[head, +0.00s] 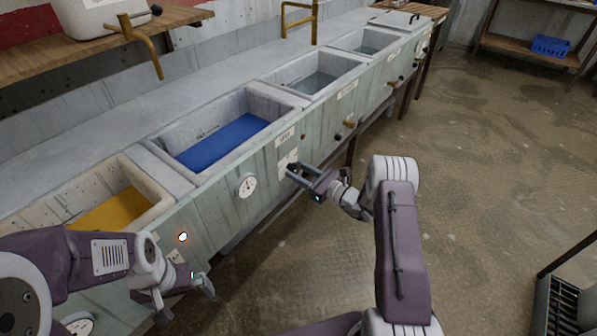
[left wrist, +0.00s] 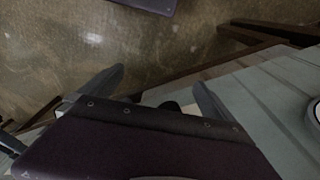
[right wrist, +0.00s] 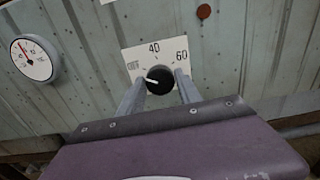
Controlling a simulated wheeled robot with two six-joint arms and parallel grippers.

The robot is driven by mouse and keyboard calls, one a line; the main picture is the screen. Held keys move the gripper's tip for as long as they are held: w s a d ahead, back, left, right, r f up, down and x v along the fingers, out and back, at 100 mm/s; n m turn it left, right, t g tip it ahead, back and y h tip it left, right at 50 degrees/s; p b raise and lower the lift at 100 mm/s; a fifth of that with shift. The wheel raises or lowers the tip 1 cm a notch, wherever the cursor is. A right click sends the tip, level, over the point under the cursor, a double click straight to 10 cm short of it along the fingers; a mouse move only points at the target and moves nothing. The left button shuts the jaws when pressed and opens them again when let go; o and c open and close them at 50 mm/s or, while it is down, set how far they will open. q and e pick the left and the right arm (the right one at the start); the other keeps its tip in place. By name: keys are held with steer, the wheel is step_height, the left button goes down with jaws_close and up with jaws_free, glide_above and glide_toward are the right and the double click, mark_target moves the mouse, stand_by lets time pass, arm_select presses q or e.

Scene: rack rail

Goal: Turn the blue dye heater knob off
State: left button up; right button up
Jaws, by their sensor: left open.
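The blue dye basin (head: 262,98) is in the middle of the row in the head view. Its heater knob (right wrist: 160,80) is black, with a white line pointing left, close to the OFF mark, on a white dial plate (right wrist: 138,60) marked 40 and 60. My right gripper (head: 291,175) is at this plate; in the right wrist view its fingers (right wrist: 160,88) close in on both sides of the knob. A dull red lamp (right wrist: 204,11) above right of the plate looks unlit. My left gripper (head: 186,300) is open and empty in front of the yellow basin's panel.
A round gauge (head: 246,186) is left of the plate. The yellow basin (head: 140,185) is at left, with a glowing lamp (head: 183,237) on its panel.

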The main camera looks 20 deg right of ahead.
steer(key=shift+o, duration=1.1)
steer(key=shift+s+d+r, duration=0.1)
steer(key=shift+s+d, duration=0.1)
steer(key=shift+d, duration=0.05)
steer(key=p+v, duration=0.2)
steer(key=v, duration=0.6)
steer(key=shift+s, duration=0.25)
steer(key=shift+d, duration=0.1)
